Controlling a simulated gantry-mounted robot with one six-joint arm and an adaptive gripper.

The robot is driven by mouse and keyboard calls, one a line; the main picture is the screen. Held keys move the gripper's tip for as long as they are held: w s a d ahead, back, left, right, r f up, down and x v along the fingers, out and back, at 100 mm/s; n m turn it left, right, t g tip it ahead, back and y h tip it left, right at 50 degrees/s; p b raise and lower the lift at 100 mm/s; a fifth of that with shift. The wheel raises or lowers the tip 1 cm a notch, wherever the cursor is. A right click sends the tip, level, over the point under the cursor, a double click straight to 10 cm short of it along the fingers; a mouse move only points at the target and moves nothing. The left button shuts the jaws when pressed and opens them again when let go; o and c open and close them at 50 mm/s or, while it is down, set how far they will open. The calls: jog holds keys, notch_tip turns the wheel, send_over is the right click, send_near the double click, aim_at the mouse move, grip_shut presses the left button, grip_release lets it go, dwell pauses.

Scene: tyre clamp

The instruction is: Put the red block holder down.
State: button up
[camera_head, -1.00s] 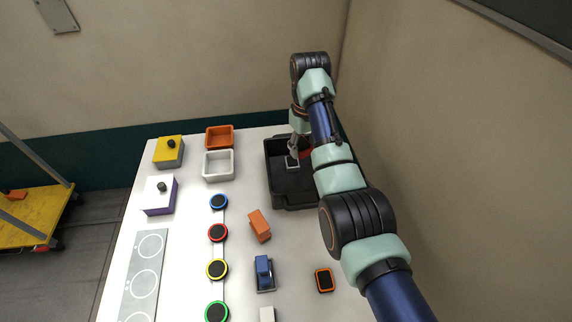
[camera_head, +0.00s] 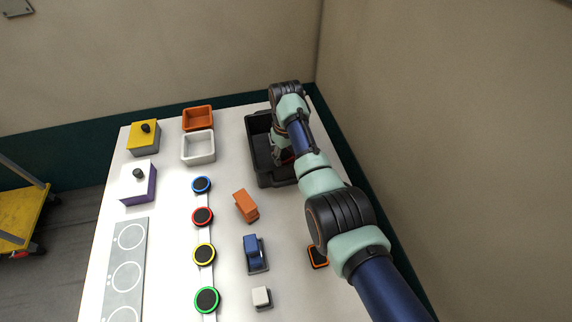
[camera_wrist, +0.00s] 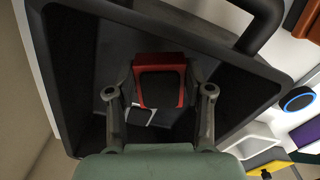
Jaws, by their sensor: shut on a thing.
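The red block holder (camera_wrist: 160,64) is a red frame around a dark middle. It sits between the two fingers of my gripper (camera_wrist: 160,88) in the wrist view, and the gripper is shut on it. My gripper (camera_head: 281,152) is over the black tray (camera_head: 257,127) in the head view, where my arm hides most of the holder. I cannot tell whether the holder touches the tray floor. A pale grey-white piece (camera_wrist: 140,114) lies in the tray beside the red holder in the wrist view.
Left of the black tray are a white bin (camera_head: 198,160) and an orange bin (camera_head: 198,106). An orange block (camera_head: 246,205), a blue block holder (camera_head: 254,252) and a white block (camera_head: 261,297) stand nearer. A wall rises close on the right.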

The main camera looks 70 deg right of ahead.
aim_at(286, 155)
notch_tip(286, 155, down, 4)
jog(key=shift+f+b, duration=0.1)
jog(key=shift+b, duration=0.5)
jog(key=shift+f, duration=0.15)
jog(key=o, duration=1.3)
notch_tip(286, 155, up, 12)
jog(key=p, duration=0.3)
jog(key=shift+r, duration=0.25)
